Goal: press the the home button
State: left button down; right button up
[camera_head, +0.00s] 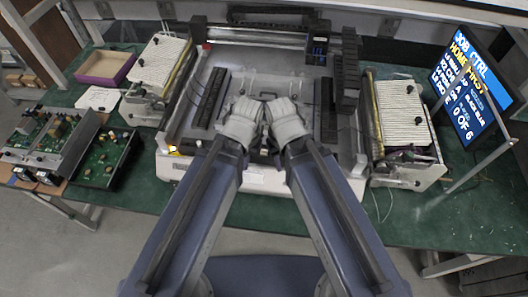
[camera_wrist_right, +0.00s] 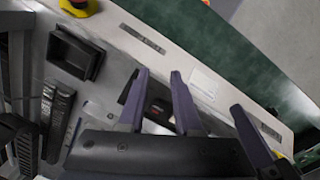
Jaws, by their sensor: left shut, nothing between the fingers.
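A wide machine (camera_head: 185,150) with a pale front ledge stands on the green bench. I cannot pick out a labelled home button. A yellow spot (camera_head: 172,149) shows at the ledge's left end. My left gripper (camera_head: 252,140) is shut and empty over the middle of the machine, close beside my right gripper (camera_head: 272,142). The fingertips of both are hard to see there. In the right wrist view my right gripper (camera_wrist_right: 160,80) has its fingers apart, above the machine's bed.
A screen (camera_head: 468,85) at the right reads "HOME FIRST" and "0 OF 6". Striped side units (camera_head: 402,112) flank the machine. Circuit boards (camera_head: 100,160) and a purple-edged tray (camera_head: 105,66) lie at the left. Bare green bench top (camera_head: 450,205) shows at the front right.

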grip_shut()
dwell(1.4)
